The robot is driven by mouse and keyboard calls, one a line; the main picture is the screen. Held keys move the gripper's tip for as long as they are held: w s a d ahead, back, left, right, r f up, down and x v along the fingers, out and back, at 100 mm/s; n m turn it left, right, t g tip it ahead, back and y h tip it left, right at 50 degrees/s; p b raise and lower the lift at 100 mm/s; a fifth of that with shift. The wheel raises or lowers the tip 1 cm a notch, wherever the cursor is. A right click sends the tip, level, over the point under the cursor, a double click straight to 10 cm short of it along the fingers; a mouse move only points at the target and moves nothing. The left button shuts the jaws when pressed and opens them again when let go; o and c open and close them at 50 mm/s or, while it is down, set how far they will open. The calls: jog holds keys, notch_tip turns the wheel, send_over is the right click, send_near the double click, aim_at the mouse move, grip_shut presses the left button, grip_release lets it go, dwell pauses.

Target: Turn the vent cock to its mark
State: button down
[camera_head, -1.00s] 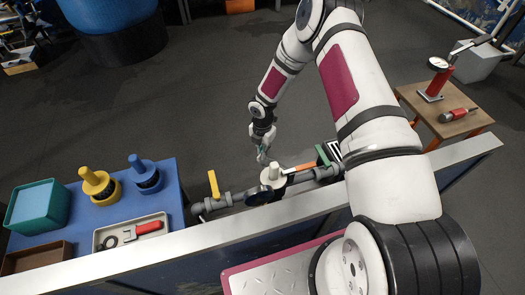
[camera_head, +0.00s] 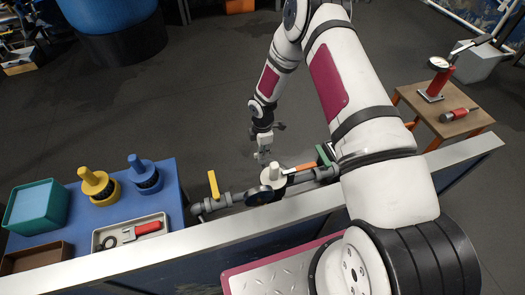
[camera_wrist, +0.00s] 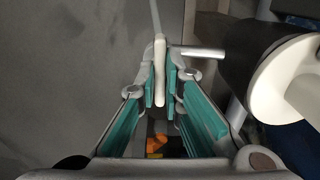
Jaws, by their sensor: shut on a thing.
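The vent cock's pale handle (camera_wrist: 159,72) stands between my teal fingertips in the wrist view, with a short metal stem (camera_wrist: 200,51) running off to the right. My gripper (camera_wrist: 159,86) is shut on this handle. In the head view my gripper (camera_head: 263,157) is just behind the white-topped fitting (camera_head: 272,175) on the pipe. The handle itself is too small to make out there. I cannot make out a mark for the cock in either view.
The grey pipe (camera_head: 229,199) carries a yellow lever (camera_head: 213,184), a dark round disc (camera_head: 259,195) and an orange lever (camera_head: 299,168). A pale ledge (camera_head: 200,243) runs in front. A blue table (camera_head: 171,187) stands left and a wooden table (camera_head: 416,101) right.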

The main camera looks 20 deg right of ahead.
dwell(0.5)
jog(key=c, duration=1.7)
grip_release()
notch_tip(320, 180, up, 12)
jog(key=shift+r, duration=0.1)
